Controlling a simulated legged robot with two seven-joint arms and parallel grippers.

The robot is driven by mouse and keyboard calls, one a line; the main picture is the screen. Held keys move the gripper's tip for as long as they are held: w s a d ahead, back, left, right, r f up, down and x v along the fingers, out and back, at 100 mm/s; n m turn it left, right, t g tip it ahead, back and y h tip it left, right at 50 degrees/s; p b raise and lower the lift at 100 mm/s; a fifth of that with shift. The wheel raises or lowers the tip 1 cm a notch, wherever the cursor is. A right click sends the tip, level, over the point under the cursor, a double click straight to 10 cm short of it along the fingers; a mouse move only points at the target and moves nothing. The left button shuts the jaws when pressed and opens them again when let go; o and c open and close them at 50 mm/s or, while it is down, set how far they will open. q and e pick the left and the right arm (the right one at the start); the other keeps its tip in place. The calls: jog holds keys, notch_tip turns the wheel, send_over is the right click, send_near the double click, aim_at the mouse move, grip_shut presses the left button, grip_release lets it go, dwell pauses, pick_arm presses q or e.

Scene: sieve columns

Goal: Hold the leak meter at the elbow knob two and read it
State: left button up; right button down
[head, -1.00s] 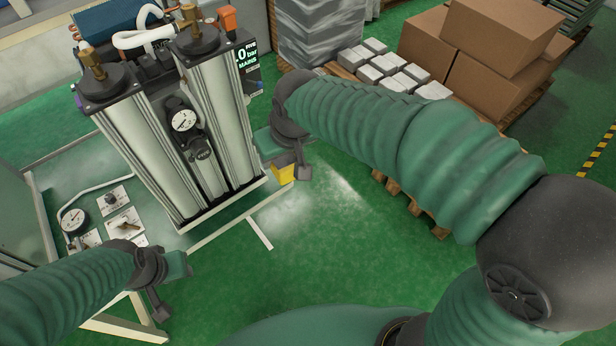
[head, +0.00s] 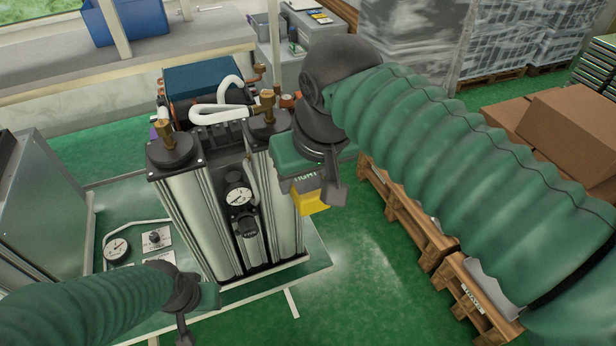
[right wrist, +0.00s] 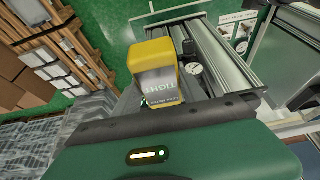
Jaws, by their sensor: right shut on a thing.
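My right gripper (head: 318,172) is shut on a yellow, grey-faced box, which I take for the leak meter (head: 311,202). Brass elbow fittings stand on the column tops, one on the left (head: 163,122) and one on the right (head: 267,104). I cannot tell which is knob two. The meter is apart from both. My left gripper (head: 197,305) is low, left of the columns' foot; its jaws are unclear.
Two silvery columns (head: 200,215) stand on a green base, a dial gauge (head: 238,196) between them. Another gauge (head: 116,249) lies at the left by a grey cabinet (head: 45,200). A pallet (head: 410,220) is under my right arm. Cartons (head: 570,130) stand at the right.

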jog(key=w+p, duration=0.1)
jog(key=w, duration=0.1)
jog(key=w+p, duration=0.1)
jog(key=w, duration=0.1)
jog(key=shift+w+a+r, duration=0.1)
jog(key=shift+w+a, duration=0.1)
jog(key=shift+w, duration=0.15)
jog(key=w+p, duration=0.1)
jog(key=w+a+p, duration=0.1)
jog(key=w+p, duration=0.1)
jog(key=shift+w+a, duration=0.15)
jog(key=shift+a, duration=0.1)
jog(key=shift+w+a+f, duration=0.2)
jog(key=shift+w, duration=0.05)
jog(key=shift+s+d, duration=0.15)
jog(key=shift+d, duration=0.15)
jog(key=shift+a, duration=0.2)
jog(key=shift+d, duration=0.1)
